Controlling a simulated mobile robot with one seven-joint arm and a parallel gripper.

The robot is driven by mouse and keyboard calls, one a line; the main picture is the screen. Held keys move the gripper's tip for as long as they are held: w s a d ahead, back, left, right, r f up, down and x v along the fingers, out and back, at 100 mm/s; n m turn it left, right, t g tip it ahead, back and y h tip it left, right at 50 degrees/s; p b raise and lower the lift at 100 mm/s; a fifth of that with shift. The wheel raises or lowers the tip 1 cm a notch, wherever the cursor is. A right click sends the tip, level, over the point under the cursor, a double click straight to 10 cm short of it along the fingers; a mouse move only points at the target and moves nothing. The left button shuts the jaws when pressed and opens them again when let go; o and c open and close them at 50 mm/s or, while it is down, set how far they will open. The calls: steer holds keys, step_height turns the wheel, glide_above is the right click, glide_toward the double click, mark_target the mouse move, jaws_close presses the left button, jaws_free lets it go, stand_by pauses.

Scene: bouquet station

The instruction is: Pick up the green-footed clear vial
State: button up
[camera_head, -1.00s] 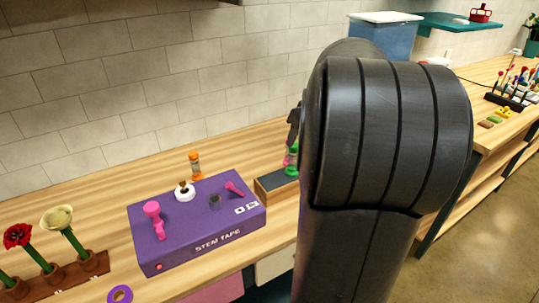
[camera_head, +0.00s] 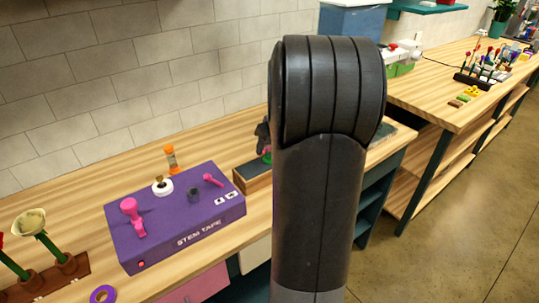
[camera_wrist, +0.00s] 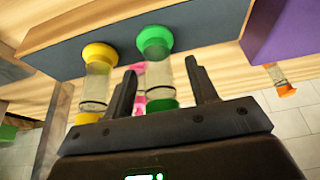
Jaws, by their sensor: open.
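The green-footed clear vial (camera_wrist: 158,74) shows in the wrist view, green at both ends with a clear middle. Its wide green end rests at the dark top of a wooden box. My gripper (camera_wrist: 161,68) is open, with one finger on each side of this vial; I cannot tell whether either finger touches it. In the head view only a bit of green (camera_head: 267,157) shows beside my dark gripper (camera_head: 263,135); my arm hides the rest. A yellow-footed clear vial (camera_wrist: 97,80) stands just outside the left finger in the wrist view.
The wooden box (camera_head: 253,178) stands right of the purple stem tape box (camera_head: 175,222). An orange-ended vial (camera_head: 171,158) stands behind the purple box; it shows at the wrist view's right (camera_wrist: 280,80). Something pink (camera_wrist: 138,68) lies behind the fingers. The tiled wall is behind.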

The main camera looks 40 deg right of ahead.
jaws_close()
stand_by(0.5)
